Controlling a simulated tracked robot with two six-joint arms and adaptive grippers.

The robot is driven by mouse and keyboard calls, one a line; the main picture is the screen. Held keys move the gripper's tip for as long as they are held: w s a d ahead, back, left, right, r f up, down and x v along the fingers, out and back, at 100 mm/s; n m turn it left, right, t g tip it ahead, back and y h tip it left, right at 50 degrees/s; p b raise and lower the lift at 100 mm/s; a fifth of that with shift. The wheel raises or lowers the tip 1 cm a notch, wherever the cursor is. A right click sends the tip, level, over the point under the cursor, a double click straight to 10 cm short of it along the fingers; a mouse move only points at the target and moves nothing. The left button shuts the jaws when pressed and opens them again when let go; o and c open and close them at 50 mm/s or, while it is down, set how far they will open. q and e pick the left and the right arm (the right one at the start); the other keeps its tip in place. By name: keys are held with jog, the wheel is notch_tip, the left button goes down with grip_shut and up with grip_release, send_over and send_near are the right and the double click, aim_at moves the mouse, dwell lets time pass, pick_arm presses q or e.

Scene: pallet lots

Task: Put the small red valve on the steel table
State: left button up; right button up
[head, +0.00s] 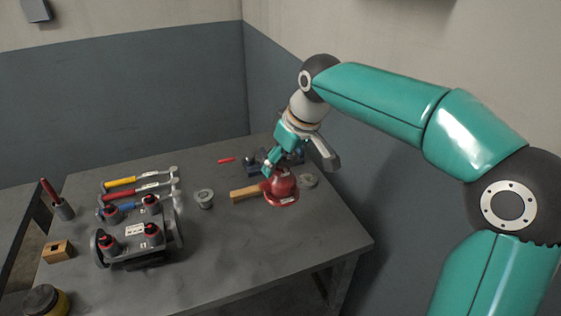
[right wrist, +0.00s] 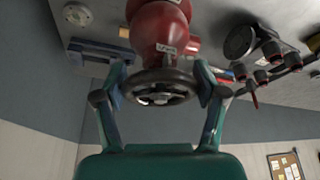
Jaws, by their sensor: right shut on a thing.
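A red valve (head: 282,190) with a round base and a pale label is at the right part of the grey table (head: 230,245). My right gripper (head: 282,163) comes down over its top. In the right wrist view the red body (right wrist: 160,27) shows with a dark handwheel (right wrist: 160,88). The fingers of my right gripper (right wrist: 162,84) are shut on this handwheel, one on each side. Whether the valve's base touches the table or hangs just above it, I cannot tell. My left gripper is not in view.
A wooden-handled tool (head: 246,192) lies beside the valve, and a pale disc (head: 308,181) is behind it. A grey fixture with red-and-black knobs (head: 138,232), several coloured-handled hammers (head: 120,183) and a small cup (head: 205,198) stand left. The table's front right is clear.

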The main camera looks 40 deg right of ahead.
aim_at(292, 195)
notch_tip(292, 195, down, 16)
jog(key=shift+r, duration=0.25)
dwell(0.3)
jog(key=o, duration=1.8)
jog(key=shift+f, duration=0.1)
jog(key=v, duration=1.2)
jog(key=shift+b, duration=0.3)
